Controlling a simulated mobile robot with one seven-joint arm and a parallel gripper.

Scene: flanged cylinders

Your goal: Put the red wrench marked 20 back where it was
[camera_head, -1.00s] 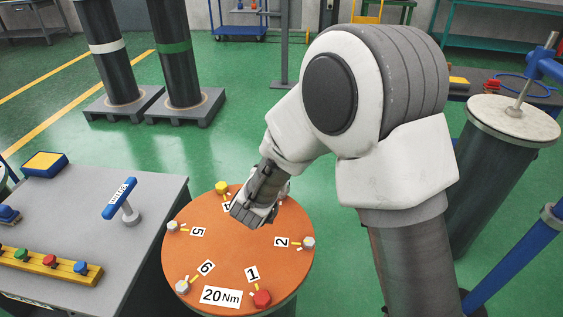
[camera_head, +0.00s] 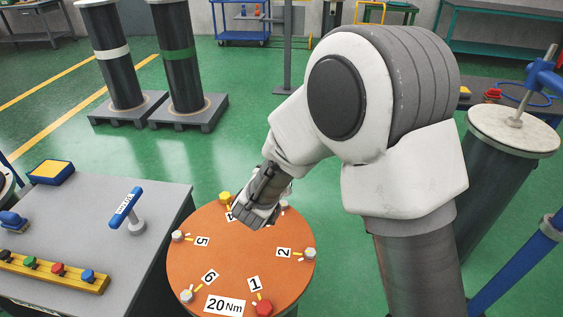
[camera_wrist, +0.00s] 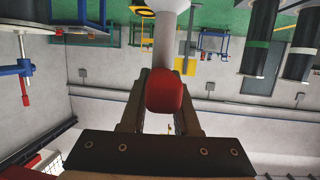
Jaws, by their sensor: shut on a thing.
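My gripper (camera_head: 254,212) is over the far part of the orange round flange (camera_head: 235,250), which bears numbered bolts and a "20 Nm" label (camera_head: 225,305). In the wrist view my gripper (camera_wrist: 167,112) is shut on a red grip (camera_wrist: 168,90), apparently the red wrench, with a pale shaft (camera_wrist: 165,40) running away from it. The mark on it is not readable. In the head view my gripper and arm hide the wrench and part of the flange near number 4. I cannot tell whether the wrench touches a bolt.
A grey table (camera_head: 75,215) at left holds a blue-handled tool on a stand (camera_head: 125,208) and a yellow rack (camera_head: 55,275) with coloured knobs. Another cylinder (camera_head: 500,175) stands at right behind my arm. Two dark cylinders stand on pallets (camera_head: 188,111) at the back. Green floor lies between.

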